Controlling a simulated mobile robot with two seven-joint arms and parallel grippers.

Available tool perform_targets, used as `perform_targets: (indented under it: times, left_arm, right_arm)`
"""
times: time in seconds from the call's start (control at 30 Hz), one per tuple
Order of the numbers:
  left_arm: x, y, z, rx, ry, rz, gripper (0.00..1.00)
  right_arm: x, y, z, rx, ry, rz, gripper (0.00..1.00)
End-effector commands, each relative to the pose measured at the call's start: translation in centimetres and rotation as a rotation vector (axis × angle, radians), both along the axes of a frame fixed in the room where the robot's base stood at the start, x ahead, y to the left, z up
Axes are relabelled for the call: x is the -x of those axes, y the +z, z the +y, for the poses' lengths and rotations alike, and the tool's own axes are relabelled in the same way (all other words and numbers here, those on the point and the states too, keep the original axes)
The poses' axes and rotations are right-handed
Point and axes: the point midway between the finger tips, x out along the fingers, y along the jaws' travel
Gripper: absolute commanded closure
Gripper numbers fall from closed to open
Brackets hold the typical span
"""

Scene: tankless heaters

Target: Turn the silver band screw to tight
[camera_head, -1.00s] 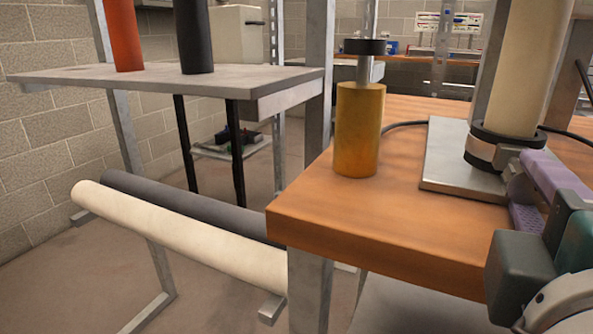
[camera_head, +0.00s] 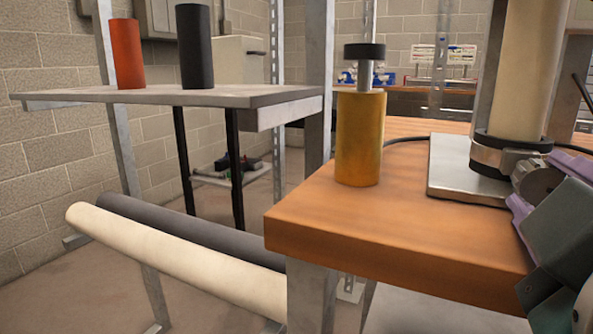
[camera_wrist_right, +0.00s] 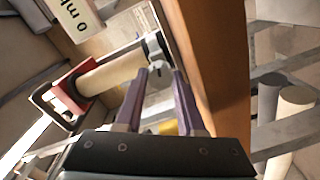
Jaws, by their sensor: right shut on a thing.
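A silver band (camera_head: 488,156) wraps the black collar at the foot of an upright cream pipe (camera_head: 528,70), above a grey metal plate. My right gripper (camera_head: 545,168) has purple fingers and stands at the right side of the band. In the right wrist view the fingertips (camera_wrist_right: 164,73) are around a small silver screw piece (camera_wrist_right: 158,66) at the band, shut on it. How tight the screw is cannot be told. My left gripper is not in view.
The wooden bench (camera_head: 400,220) holds a yellow cylinder (camera_head: 360,137) with a black cap, left of the grey plate (camera_head: 450,168). A grey shelf (camera_head: 240,95) with red and black cylinders stands at left. Cream and black rolls lie below it. The bench's front middle is clear.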

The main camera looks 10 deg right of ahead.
Motion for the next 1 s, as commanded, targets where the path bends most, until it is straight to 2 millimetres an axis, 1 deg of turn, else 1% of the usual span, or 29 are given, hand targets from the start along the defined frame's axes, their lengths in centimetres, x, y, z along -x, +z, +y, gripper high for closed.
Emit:
perform_targets:
  times: [0.4,0.43,0.5,0.67,0.7,1.0]
  left_arm:
    - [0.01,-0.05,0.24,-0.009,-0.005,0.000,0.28]
    - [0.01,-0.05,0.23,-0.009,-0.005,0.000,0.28]
    - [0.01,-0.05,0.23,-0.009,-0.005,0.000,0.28]
    - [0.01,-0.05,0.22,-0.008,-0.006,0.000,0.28]
    - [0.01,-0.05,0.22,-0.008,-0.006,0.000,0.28]
    - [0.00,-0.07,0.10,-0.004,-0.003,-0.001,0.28]
  right_arm:
    - [0.01,-0.03,-0.01,-0.006,-0.001,-0.002,1.00]
    - [0.01,-0.04,-0.01,-0.006,-0.001,-0.002,0.60]
    - [0.01,-0.04,-0.01,-0.006,-0.001,-0.002,0.52]
    - [0.00,-0.05,0.01,-0.005,0.001,-0.001,0.34]
    - [0.00,-0.07,0.00,-0.005,0.001,-0.001,0.32]
    - [0.00,-0.22,0.04,-0.006,0.001,0.002,0.32]
